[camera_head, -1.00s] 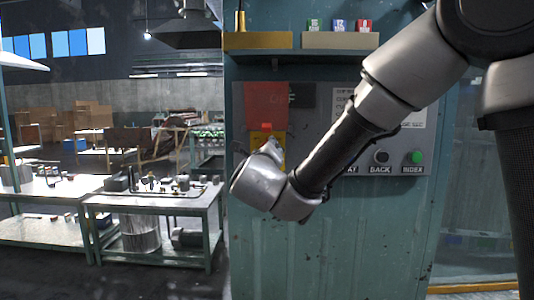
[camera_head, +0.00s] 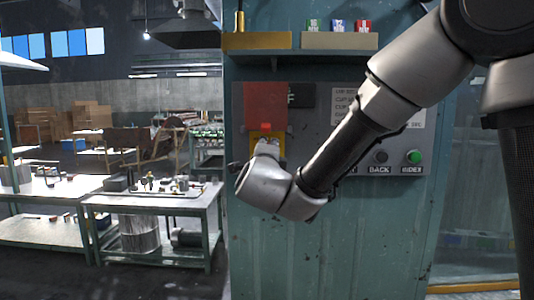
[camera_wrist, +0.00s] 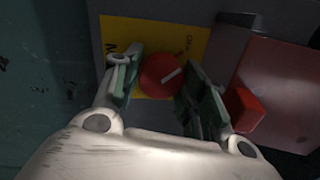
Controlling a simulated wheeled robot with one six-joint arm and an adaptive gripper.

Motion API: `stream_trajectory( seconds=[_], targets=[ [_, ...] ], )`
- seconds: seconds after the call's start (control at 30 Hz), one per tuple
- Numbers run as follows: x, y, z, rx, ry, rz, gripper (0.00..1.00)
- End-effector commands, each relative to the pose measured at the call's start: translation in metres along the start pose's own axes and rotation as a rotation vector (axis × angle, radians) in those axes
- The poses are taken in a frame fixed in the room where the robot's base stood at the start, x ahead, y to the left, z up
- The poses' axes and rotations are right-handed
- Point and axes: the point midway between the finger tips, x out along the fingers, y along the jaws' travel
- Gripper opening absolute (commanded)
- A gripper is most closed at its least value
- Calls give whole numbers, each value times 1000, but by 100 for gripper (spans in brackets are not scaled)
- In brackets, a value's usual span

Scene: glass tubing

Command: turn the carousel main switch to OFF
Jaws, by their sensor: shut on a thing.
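The main switch is a round red knob (camera_wrist: 160,75) with a white pointer line, set on a yellow plate (camera_wrist: 140,35) with partly hidden dark lettering. In the wrist view the line slants toward the upper right. My gripper (camera_wrist: 161,80) has one finger on each side of the knob and is shut on it. In the head view my gripper (camera_head: 268,146) is at the yellow plate (camera_head: 256,136), and my wrist hides the knob. A red flap (camera_head: 265,103) stands above the plate, partly covering a dark label.
The grey control panel (camera_head: 325,115) carries a black button (camera_head: 381,157) and a green button (camera_head: 414,157) to the right. A shelf with small coloured boxes (camera_head: 338,26) is above. In the wrist view a red block (camera_wrist: 243,108) lies close beside the right finger.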

Motion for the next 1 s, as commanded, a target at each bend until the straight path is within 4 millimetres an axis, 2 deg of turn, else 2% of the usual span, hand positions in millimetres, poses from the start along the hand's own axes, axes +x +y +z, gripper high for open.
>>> stream_trajectory(
  seconds=[0.53, 0.57, 0.67, 1.0],
  targets=[
    [0, 1, 0, -29, -3, 3, 18],
    [0, 1, 0, -29, -3, 3, 44],
    [0, 1, 0, -28, -3, 2, 62],
    [-1, 0, 0, -26, -3, 1, 64]
  ],
)
